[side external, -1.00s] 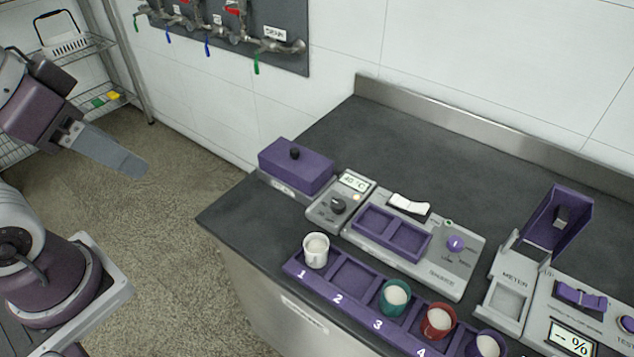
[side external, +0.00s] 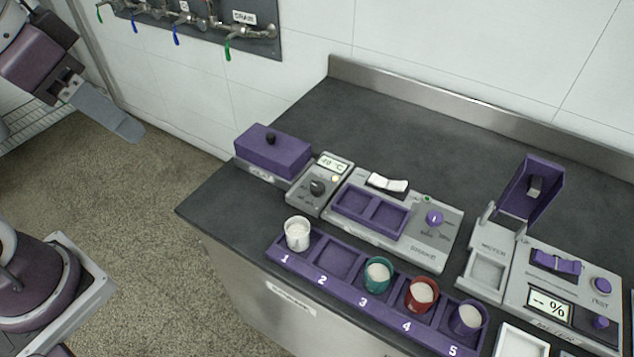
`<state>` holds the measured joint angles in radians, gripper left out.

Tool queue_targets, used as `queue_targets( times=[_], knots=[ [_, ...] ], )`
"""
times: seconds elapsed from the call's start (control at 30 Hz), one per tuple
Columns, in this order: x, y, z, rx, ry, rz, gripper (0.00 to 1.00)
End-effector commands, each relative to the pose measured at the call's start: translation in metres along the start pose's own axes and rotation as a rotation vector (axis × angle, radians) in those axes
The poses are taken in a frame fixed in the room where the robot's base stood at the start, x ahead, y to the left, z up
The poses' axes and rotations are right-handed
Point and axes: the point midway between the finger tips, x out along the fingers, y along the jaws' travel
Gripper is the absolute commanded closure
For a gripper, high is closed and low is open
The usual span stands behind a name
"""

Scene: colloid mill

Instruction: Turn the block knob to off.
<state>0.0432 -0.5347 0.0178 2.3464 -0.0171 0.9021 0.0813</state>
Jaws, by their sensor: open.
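The block controller is a small grey box (side external: 320,184) near the bench's left end, with a lit "40 °C" display (side external: 333,163) and a small amber light. Its dark round knob (side external: 317,187) is on the sloped face below the display; its pointer and markings are too small to read. A purple block (side external: 272,152) with a black knob on top stands just left of it. My gripper (side external: 133,132) is open and empty at the upper left, over the floor, well left of the bench and apart from the knob. One finger largely hides the other.
A purple numbered rack (side external: 325,283) with several cups lies in front. A grey unit with two purple wells and a purple knob (side external: 434,218) stands right of the controller. A meter with a raised purple lid (side external: 533,188) is farther right. The back of the bench is clear.

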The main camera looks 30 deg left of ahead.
Motion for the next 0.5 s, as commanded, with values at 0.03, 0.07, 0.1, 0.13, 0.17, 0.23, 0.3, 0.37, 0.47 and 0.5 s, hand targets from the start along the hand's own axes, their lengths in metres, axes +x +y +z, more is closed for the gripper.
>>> queue_targets(
  times=[0.03,0.07,0.1,0.13,0.17,0.23,0.3,0.37,0.47,0.5],
  knots=[
    [0.010,0.003,-0.029,0.047,-0.045,0.020,0.48],
    [0.019,0.006,-0.047,0.083,-0.069,0.032,0.48],
    [0.033,0.010,-0.070,0.131,-0.101,0.047,0.48],
    [0.046,0.013,-0.087,0.167,-0.125,0.057,0.48],
    [0.061,0.018,-0.102,0.203,-0.148,0.067,0.48],
    [0.103,0.029,-0.134,0.290,-0.203,0.088,0.48],
    [0.152,0.043,-0.156,0.379,-0.256,0.105,0.48],
    [0.197,0.055,-0.167,0.454,-0.298,0.119,0.48],
    [0.264,0.074,-0.171,0.563,-0.355,0.137,0.48],
    [0.284,0.080,-0.170,0.597,-0.371,0.142,0.48]
  ],
)
